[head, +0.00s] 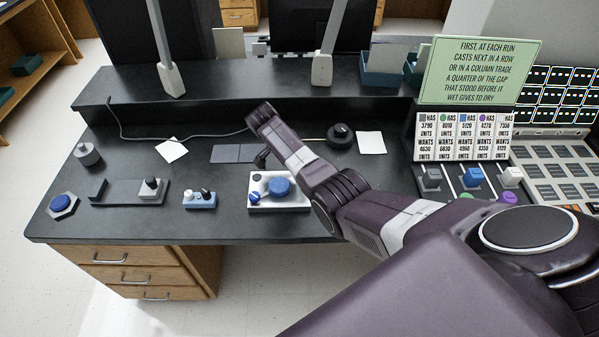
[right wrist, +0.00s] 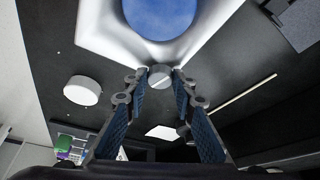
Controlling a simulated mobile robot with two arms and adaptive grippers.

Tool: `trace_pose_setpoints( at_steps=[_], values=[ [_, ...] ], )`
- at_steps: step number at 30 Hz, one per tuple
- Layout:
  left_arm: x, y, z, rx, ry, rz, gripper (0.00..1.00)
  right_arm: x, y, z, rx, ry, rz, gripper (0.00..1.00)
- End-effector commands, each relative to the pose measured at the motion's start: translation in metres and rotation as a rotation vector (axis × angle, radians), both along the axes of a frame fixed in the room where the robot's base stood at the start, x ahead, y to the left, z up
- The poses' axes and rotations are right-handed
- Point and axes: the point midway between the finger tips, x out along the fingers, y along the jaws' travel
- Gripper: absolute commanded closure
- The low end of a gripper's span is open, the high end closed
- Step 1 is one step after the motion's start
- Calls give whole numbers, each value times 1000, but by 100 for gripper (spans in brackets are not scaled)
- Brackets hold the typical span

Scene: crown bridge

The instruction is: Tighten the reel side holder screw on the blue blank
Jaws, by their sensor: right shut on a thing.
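A white holder (head: 295,206) with a round blue blank (head: 279,187) and a small blue knob (head: 255,197) lies on the dark bench in the head view. The right wrist view shows the blue blank (right wrist: 160,14) at the top, inside the white holder (right wrist: 106,30). A small round grey screw (right wrist: 160,77) with a slot across its head sits at the holder's near end. My right gripper (right wrist: 160,84) is shut on this screw, one finger on each side. In the head view my right gripper (head: 262,158) is small and dark beside the holder. My left gripper is out of view.
A blue block (head: 200,201) with small knobs, a grey fixture (head: 120,192) and a hexagonal piece (head: 63,206) stand left of the holder. A black round knob (head: 341,136) stands behind my arm. A green sign (head: 480,70) stands at the back right.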

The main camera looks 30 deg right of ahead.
Motion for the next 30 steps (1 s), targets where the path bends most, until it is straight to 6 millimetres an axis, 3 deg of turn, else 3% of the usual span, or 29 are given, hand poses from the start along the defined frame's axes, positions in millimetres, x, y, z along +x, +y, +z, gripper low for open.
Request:
trace_pose_setpoints(
  at_steps=[17, 18, 22, 30],
  values=[
    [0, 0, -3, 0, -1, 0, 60, 1, -1, 1, -1, -1, -31, 100],
    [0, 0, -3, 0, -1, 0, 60, 1, -1, 1, -2, -1, -31, 72],
    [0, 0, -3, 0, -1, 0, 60, 1, -1, 1, -1, 0, -30, 58],
    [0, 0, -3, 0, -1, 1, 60, 1, 0, 1, 0, -1, -30, 58]
  ],
)
